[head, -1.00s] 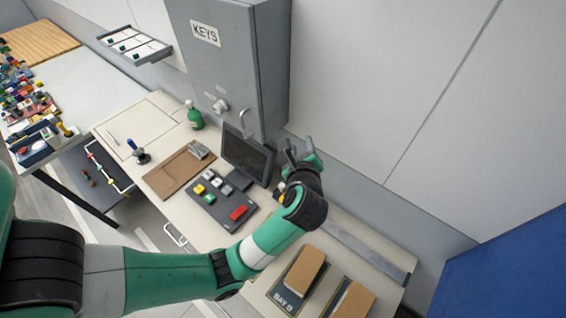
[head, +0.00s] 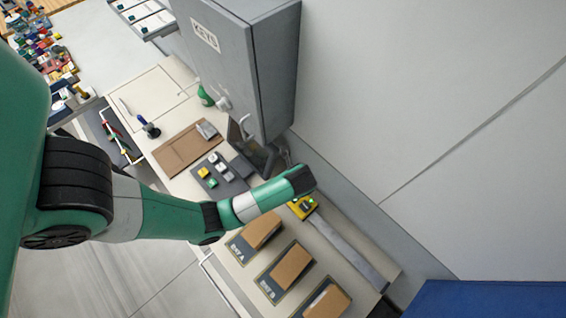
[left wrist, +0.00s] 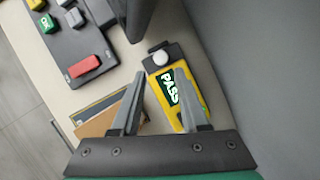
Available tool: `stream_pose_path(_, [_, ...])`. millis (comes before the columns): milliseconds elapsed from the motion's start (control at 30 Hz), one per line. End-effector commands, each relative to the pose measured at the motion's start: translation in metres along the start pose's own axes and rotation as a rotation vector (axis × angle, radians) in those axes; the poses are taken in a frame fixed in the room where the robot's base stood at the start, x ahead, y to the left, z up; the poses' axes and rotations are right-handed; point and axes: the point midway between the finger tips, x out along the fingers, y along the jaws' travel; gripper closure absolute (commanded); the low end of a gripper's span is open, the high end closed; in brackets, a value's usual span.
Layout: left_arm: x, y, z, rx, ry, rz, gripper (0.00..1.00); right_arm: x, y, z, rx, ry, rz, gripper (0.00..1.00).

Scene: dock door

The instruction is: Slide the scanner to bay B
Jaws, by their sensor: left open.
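The scanner is a yellow block with a green PASS display (left wrist: 168,88) and a dark end carrying a white round knob. In the head view the scanner (head: 303,207) sits at the far end of a long grey rail (head: 345,247). My left gripper (left wrist: 160,73) is open, with its fingertips over the scanner's knob end; the right-hand finger crosses in front of the yellow body. I cannot tell if they touch. In the head view my wrist hides most of that gripper. The BAY B plate (head: 266,289) lies beside the rail, under a brown box. My right gripper is not in view.
The BAY A plate (head: 236,246) with its box lies nearer the scanner than BAY B, and a third boxed plate (head: 308,307) lies beyond.

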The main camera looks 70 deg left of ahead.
Motion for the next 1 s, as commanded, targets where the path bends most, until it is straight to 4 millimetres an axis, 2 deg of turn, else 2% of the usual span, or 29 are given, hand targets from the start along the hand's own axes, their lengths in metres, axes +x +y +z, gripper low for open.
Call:
stream_pose_path(100, [0.031, 0.001, 0.0, -0.002, 0.0, 0.005, 0.56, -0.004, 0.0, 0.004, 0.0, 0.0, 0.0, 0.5])
stream_pose_path(300, [0.067, 0.0, 0.0, -0.002, 0.0, 0.001, 0.56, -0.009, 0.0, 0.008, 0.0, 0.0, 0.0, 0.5])
stream_pose_path(433, [0.077, 0.0, 0.0, -0.001, 0.0, -0.001, 0.56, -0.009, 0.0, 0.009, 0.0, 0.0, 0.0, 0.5])
stream_pose_path(700, [0.078, -0.001, 0.0, -0.001, 0.0, -0.002, 0.56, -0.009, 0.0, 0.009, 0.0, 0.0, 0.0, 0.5])
stream_pose_path(933, [0.078, 0.0, 0.0, -0.001, 0.0, -0.002, 0.97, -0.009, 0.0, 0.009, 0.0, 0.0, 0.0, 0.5])
stream_pose_path(1000, [0.078, 0.0, 0.0, -0.001, 0.0, -0.002, 1.0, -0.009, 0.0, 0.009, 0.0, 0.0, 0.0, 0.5])
